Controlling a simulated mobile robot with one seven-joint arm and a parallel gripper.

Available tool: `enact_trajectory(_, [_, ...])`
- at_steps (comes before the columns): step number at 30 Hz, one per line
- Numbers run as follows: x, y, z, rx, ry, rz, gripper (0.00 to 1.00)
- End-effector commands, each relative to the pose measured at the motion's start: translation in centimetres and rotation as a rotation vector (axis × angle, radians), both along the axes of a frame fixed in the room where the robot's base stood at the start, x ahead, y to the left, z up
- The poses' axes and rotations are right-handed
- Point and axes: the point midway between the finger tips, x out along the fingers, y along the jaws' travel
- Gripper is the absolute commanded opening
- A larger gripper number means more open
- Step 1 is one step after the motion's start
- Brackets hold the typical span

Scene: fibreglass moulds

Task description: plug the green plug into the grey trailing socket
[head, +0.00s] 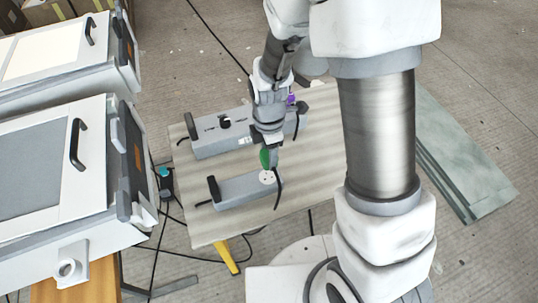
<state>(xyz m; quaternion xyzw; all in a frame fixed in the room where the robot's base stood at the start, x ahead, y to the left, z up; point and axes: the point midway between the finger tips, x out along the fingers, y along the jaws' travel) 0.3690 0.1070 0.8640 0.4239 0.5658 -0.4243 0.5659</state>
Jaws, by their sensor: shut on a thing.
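The green plug (265,158) is in the jaws of my gripper (270,145), which is shut on it and points down. The plug hangs just above the white round outlet face (267,176) at the right end of the near grey trailing socket (238,190). A small gap seems to show between plug and outlet, but contact cannot be told for sure at this size. The plug's pins are not visible. The socket block lies flat on the table, with a black piece (213,188) standing at its left end.
A second, longer grey block (215,140) with black pieces lies behind on the wooden table (325,180). A purple item (291,99) is near its right end. Black cables lie around the table. White machines with black handles (77,145) stand at left. The table's right side is clear.

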Motion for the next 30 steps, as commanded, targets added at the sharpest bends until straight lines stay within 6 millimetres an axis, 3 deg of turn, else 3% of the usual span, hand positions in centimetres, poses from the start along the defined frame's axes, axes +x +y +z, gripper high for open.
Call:
enact_trajectory(17, [0.1,0.0,-0.2,0.0,-0.001,-0.004,0.06])
enact_trajectory(30, [0.1,0.0,-3.4,-0.001,0.001,-0.005,0.06])
